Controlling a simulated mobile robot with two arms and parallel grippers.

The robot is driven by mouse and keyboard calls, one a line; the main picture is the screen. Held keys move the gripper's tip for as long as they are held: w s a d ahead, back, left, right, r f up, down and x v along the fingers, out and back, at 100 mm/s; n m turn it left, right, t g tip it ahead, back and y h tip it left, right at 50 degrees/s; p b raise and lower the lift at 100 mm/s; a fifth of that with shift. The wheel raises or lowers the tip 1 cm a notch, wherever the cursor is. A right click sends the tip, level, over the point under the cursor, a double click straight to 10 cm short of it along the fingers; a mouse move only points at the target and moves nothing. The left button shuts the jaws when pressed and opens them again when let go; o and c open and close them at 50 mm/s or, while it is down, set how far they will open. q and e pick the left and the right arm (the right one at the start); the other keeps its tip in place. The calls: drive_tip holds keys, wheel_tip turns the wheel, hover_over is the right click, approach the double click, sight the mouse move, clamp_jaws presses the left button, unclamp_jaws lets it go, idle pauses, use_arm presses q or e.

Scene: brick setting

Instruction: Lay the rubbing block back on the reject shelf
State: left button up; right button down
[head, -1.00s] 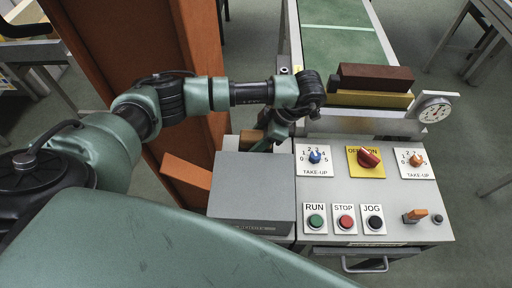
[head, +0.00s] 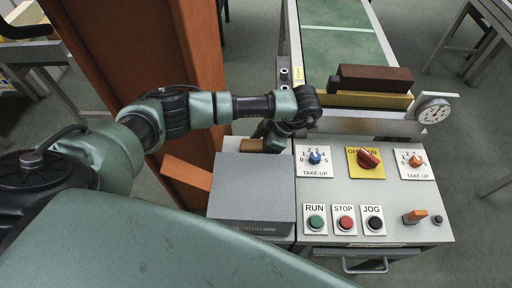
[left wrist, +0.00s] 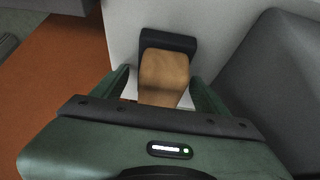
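The rubbing block appears to be the tan block with a dark end piece, at the centre of the left wrist view (left wrist: 164,72). In the head view its tan part (head: 251,146) shows just behind a grey box. It is by a pale surface (left wrist: 215,30), which I cannot name for certain as the reject shelf. My left gripper (left wrist: 163,90) has its fingers apart on either side of the block, with a gap visible at the left finger. The block's near end is hidden by the gripper body. My right gripper is not in view.
The grey box (head: 252,190) stands close in front of the block. The control panel (head: 390,195) with knobs and buttons is to the right. An orange-brown column (head: 203,60) rises at the left. Dark red and yellow bars (head: 372,79) lie behind the panel, near a dial (head: 434,111).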

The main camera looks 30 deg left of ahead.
use_arm(q)
drive_tip(key=shift+r, duration=0.1)
drive_tip(key=v, duration=1.2)
drive_tip(key=shift+b, duration=0.4)
